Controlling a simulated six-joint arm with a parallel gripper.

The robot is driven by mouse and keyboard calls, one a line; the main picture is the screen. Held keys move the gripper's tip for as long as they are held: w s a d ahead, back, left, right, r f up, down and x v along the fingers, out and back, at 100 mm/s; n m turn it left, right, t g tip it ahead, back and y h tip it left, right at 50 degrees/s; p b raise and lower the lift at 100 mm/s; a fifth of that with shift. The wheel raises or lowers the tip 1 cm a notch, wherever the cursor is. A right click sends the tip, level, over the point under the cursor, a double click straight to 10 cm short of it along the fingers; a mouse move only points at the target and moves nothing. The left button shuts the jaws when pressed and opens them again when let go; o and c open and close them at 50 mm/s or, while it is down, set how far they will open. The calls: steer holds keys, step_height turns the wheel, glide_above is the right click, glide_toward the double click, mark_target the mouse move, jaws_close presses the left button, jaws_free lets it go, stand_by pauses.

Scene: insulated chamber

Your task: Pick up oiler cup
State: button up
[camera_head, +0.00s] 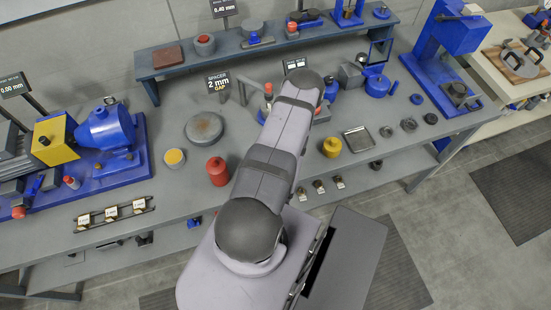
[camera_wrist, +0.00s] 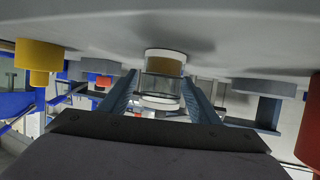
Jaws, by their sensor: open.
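The oiler cup (camera_wrist: 163,82) is a clear glass cylinder with white rims and an amber part inside, seen in the wrist view. That view is upside down, with the bench top along its upper edge, and the cup stands on the bench. My gripper (camera_wrist: 160,98) is open, with one blue-grey finger on each side of the cup. A gap shows between the cup and each finger, and I cannot tell how deep it sits between them. In the head view my arm hides the cup and the fingers.
A red canister (camera_head: 217,172) stands left of my arm on the bench (camera_head: 180,195). A yellow canister (camera_head: 332,147) and a metal tray (camera_head: 358,140) stand to the right. A raised shelf (camera_head: 270,48) runs along the back. A round grey plate (camera_head: 204,127) lies behind the red canister.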

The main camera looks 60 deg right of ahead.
steer(key=shift+w+d+f, duration=0.15)
steer(key=shift+w+d, duration=0.05)
steer(key=shift+d, duration=0.15)
steer(key=shift+c, duration=0.6)
steer(key=c, duration=1.2)
steer(key=shift+c, duration=0.2)
steer(key=shift+r, duration=0.2)
step_height(320, 180, up, 10)
steer(key=p, duration=0.7)
steer(key=shift+f, duration=0.2)
